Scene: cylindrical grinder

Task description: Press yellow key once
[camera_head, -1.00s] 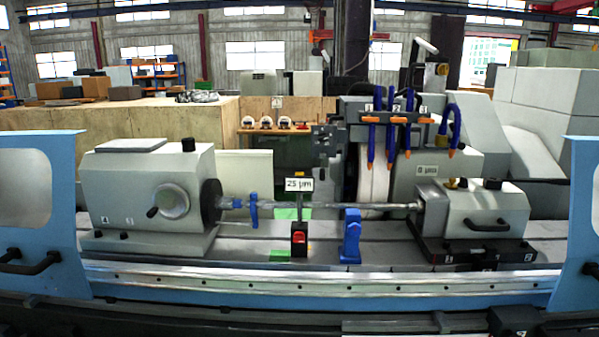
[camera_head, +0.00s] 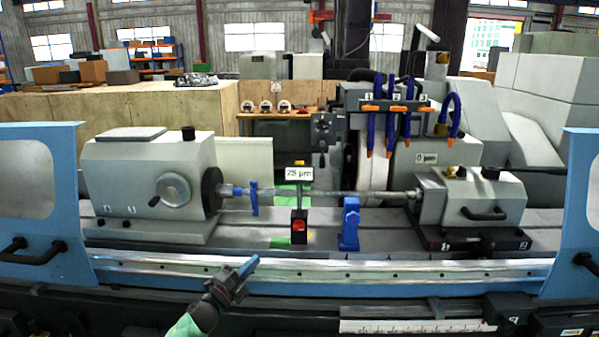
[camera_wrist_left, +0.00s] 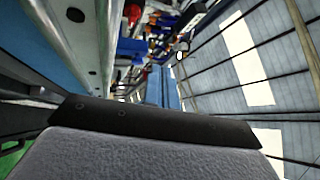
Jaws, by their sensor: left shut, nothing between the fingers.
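My left gripper (camera_head: 252,263) reaches in from the bottom left of the head view, in front of the machine's pale front rail. Its blue fingers are shut together with nothing between them and point up and to the right. In the left wrist view the blue fingers (camera_wrist_left: 163,88) lie close together past the dark gripper body. My right gripper is not in view.
The grinder has a grey headstock (camera_head: 150,180) at left, a tailstock (camera_head: 475,198) at right and a long shaft (camera_head: 330,193) between. Blue doors (camera_head: 38,190) flank the opening.

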